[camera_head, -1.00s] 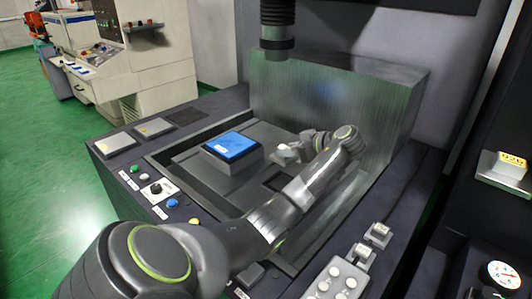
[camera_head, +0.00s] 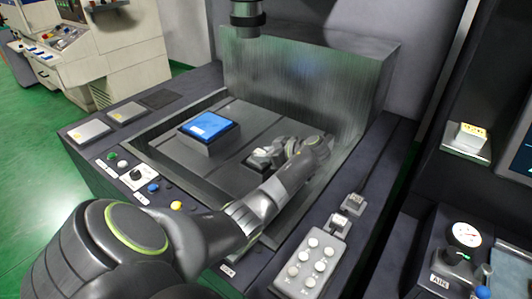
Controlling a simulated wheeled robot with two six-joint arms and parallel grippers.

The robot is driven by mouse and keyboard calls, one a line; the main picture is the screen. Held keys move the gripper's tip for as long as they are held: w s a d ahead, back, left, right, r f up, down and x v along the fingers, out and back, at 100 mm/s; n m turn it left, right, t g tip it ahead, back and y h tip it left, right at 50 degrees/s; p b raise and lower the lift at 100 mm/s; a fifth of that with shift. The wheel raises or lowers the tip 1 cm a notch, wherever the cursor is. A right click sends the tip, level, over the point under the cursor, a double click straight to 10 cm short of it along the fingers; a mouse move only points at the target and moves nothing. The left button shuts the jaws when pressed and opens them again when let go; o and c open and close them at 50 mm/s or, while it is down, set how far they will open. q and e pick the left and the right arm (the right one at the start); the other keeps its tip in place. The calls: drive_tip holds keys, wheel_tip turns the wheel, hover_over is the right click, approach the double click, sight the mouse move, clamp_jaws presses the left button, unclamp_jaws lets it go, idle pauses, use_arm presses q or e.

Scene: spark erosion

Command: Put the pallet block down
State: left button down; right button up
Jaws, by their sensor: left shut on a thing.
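My left arm reaches in from the lower left over the machine's sunken work tank. My right gripper is not in view.
A dark block with a blue top (camera_head: 209,126) stands left of my gripper in the tank. A metal wall (camera_head: 305,95) rises behind, with a dark spindle (camera_head: 246,18) above. A button panel (camera_head: 311,262) lies in front, and a gauge (camera_head: 466,234) stands at right.

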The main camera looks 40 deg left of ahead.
use_arm(q)
drive_tip(key=c, duration=0.9)
unclamp_jaws()
drive_tip(key=shift+r, duration=0.2)
drive_tip(key=shift+b+v, duration=1.65)
drive_tip(key=shift+v, duration=4.35)
drive_tip(key=shift+f, duration=0.2)
